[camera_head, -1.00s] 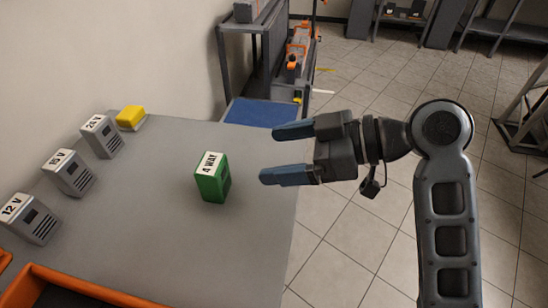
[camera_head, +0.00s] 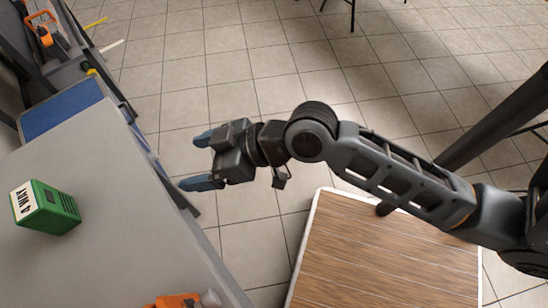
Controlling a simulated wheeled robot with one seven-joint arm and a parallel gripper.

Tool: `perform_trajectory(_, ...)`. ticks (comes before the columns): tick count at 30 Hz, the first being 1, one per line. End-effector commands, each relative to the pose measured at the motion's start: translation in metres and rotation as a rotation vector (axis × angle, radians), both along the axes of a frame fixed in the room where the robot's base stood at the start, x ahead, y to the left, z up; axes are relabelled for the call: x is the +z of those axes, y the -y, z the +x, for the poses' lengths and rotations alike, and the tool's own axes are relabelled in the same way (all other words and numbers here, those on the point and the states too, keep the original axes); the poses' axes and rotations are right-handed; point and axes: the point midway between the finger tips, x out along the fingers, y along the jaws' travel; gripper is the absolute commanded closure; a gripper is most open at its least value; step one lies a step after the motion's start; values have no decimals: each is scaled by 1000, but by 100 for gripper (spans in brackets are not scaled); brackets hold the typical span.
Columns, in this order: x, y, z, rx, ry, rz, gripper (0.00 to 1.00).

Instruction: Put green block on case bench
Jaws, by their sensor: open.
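The green block (camera_head: 57,211), with a white label reading "4 WAY", stands on a grey bench top (camera_head: 120,230) at the left of the head view. My gripper (camera_head: 200,160) is open and empty. It shows to the right of the block, past the bench's right edge and over the floor as seen, apart from the block. I cannot tell which surface is the case bench.
A wood-topped surface with a white rim (camera_head: 385,255) stands at the lower right. An orange object (camera_head: 178,301) lies at the bench's near edge. A blue mat (camera_head: 60,108) lies beyond the bench. Tiled floor (camera_head: 240,60) is open behind.

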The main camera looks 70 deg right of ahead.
Motion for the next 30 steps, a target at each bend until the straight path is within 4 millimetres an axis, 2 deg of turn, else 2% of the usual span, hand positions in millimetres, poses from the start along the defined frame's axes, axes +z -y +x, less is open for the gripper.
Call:
perform_trajectory(1, -7, 4, -20, -41, -7, -10, 13)
perform_trajectory(3, -9, 11, -43, -103, 6, -26, 13)
perform_trajectory(7, -5, 21, -87, -193, 46, -59, 13)
perform_trajectory(12, 19, 24, -142, -252, 122, -91, 13)
perform_trajectory(15, 36, 21, -168, -260, 168, -100, 13)
perform_trajectory(21, 63, 14, -196, -250, 232, -96, 13)
perform_trajectory(30, 69, 12, -200, -247, 247, -94, 13)
